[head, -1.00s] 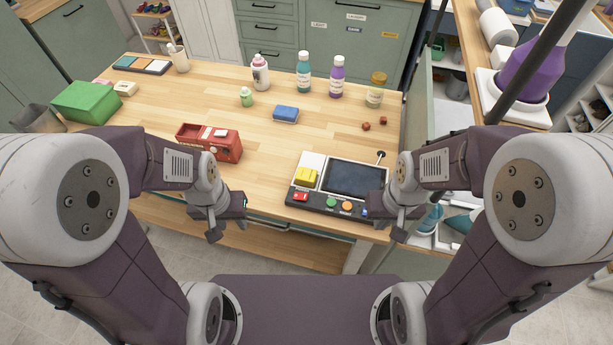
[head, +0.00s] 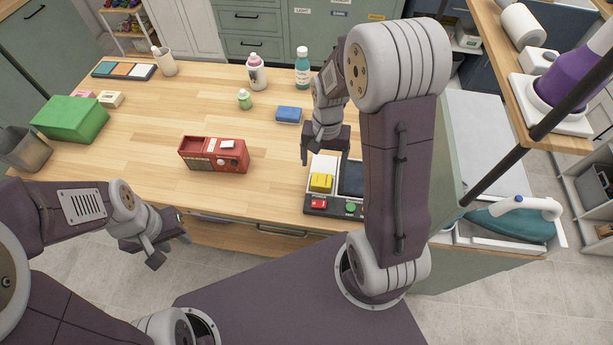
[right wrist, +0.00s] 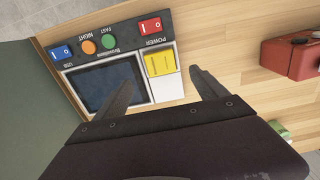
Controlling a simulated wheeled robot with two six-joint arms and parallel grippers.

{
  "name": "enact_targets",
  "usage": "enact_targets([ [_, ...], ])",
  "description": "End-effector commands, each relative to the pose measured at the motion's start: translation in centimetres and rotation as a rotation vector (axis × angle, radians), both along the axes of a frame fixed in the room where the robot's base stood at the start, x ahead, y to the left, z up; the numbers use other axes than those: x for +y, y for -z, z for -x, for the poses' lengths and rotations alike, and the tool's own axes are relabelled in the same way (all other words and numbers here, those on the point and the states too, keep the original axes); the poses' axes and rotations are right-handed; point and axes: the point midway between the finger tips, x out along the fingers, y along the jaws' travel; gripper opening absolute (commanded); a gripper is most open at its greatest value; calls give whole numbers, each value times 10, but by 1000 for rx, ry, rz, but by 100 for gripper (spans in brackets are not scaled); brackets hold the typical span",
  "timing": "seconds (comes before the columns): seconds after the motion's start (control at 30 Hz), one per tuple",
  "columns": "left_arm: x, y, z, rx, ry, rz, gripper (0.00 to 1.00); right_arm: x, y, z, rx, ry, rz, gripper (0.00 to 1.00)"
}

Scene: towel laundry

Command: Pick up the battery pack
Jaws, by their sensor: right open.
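A small yellow block (head: 321,182), which looks like the battery pack, sits on the white pad of a dark control console (head: 318,208) at the table's front edge. In the right wrist view the yellow block (right wrist: 160,62) lies just beyond and between my right gripper's fingertips (right wrist: 162,77). My right gripper (head: 324,157) is open and empty, above the console and apart from the block. My right arm hides the console's right part in the head view. My left gripper (head: 171,250) is open and empty, off the table's front edge at lower left.
A red device (head: 213,155) stands left of the console. A green box (head: 75,119) is at far left. The console's screen (right wrist: 105,86) lies beside the block. The table's middle is clear.

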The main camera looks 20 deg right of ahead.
Motion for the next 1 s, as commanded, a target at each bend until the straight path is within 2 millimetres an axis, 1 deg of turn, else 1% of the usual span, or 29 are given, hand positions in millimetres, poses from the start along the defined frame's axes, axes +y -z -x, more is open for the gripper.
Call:
enact_targets([
  [0.07, 0, -1, 0, 0, 0, 0, 36, 0, 7, 1, 2, -1, 0, 82],
  [0.23, 0, -4, 0, 0, 0, 0, 36, 1, 33, 1, 3, -3, -1, 82],
  [0.3, 0, -4, 0, 0, 0, 0, 36, 1, 38, 0, 0, -3, 0, 82],
  [0.4, 0, -4, 0, 0, 0, 0, 36, 1, 40, 0, 0, -3, 0, 82],
  [0.47, 0, -6, 0, 0, 0, 0, 36, 1, 46, 0, 3, -3, -1, 82],
  [0.6, 0, -13, 0, 0, 0, 0, 36, 2, 72, -1, 4, -4, 0, 82],
  [0.7, 0, -13, 0, 0, 0, 0, 36, 2, 86, -2, 2, -4, 0, 82],
  [0.8, 0, -13, 0, 0, 0, 0, 36, 2, 91, -2, -1, -4, 0, 82],
  [0.97, 0, -12, 0, 0, 0, 0, 36, 2, 91, -3, -2, -4, 0, 82],
  [1.0, 0, -12, 0, 0, 0, 0, 36, 2, 91, -3, -2, -4, 0, 73],
])
